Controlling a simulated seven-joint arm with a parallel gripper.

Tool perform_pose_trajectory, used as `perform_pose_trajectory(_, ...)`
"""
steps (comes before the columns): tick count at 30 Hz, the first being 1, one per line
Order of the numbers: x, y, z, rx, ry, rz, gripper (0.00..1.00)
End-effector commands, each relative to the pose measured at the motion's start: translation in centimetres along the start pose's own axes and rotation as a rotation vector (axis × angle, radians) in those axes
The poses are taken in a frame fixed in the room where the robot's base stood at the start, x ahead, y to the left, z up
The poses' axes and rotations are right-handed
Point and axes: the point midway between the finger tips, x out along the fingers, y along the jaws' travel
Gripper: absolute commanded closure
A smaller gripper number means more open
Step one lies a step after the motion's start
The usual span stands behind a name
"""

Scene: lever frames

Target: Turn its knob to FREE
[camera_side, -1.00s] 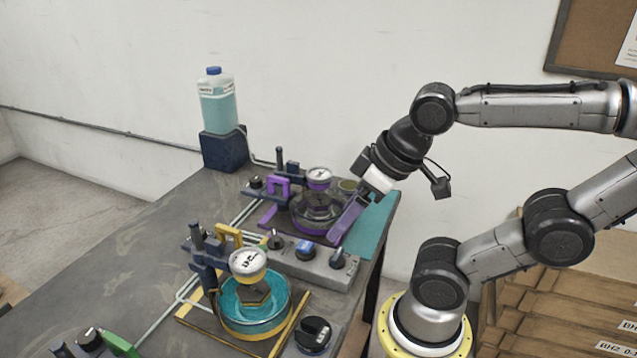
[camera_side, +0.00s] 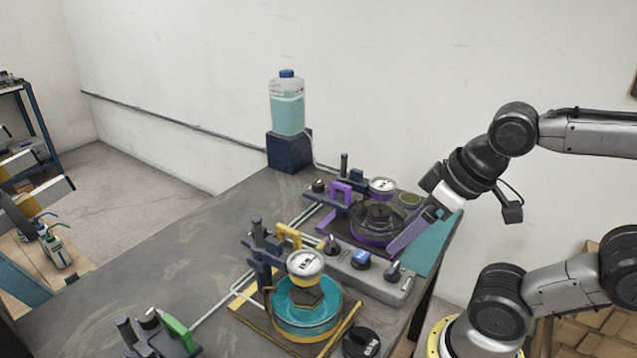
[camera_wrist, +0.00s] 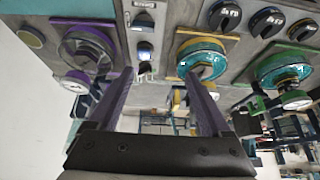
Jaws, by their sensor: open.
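My gripper (camera_side: 393,250) is open and empty, its purple fingers pointing down beside the purple station's round dish (camera_side: 377,226). The fingertips appear just above the right end of a grey control box (camera_side: 366,284). That box carries a dark knob (camera_side: 395,271), a blue switch (camera_side: 361,259) and another dark knob (camera_side: 332,245). In the wrist view the open fingers (camera_wrist: 160,72) flank the line of the box, with a dark knob (camera_wrist: 143,19) beyond them. A black knob with white lettering (camera_side: 361,341) sits by the yellow station. No FREE marking is legible.
The yellow station's teal dish (camera_side: 307,307) stands in front of the box. A green-handled station (camera_side: 178,334) is at the front left. A bottle (camera_side: 288,108) stands on a dark block behind. The left bench top (camera_side: 180,270) is largely clear.

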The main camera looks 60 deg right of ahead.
Motion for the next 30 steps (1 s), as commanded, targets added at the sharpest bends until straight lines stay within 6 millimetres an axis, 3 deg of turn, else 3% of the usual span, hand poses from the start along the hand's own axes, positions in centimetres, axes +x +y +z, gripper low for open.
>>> perform_pose_trajectory(1,0.0,0.0,0.0,0.0,0.0,0.0,0.21)
perform_pose_trajectory(6,-0.1,0.0,0.6,0.06,-0.026,0.001,0.52)
perform_pose_trajectory(8,-1.0,0.0,0.1,0.12,-0.032,0.002,0.52)
perform_pose_trajectory(11,-3.1,0.0,-2.0,0.223,-0.038,0.005,0.52)
perform_pose_trajectory(15,-5.4,0.5,-6.1,0.381,-0.08,0.026,0.52)
perform_pose_trajectory(21,-7.0,2.0,-13.4,0.619,-0.163,0.08,0.52)
perform_pose_trajectory(26,-6.2,4.1,-18.9,0.787,-0.231,0.132,0.52)
perform_pose_trajectory(30,-4.1,6.4,-23.0,0.909,-0.288,0.178,0.52)
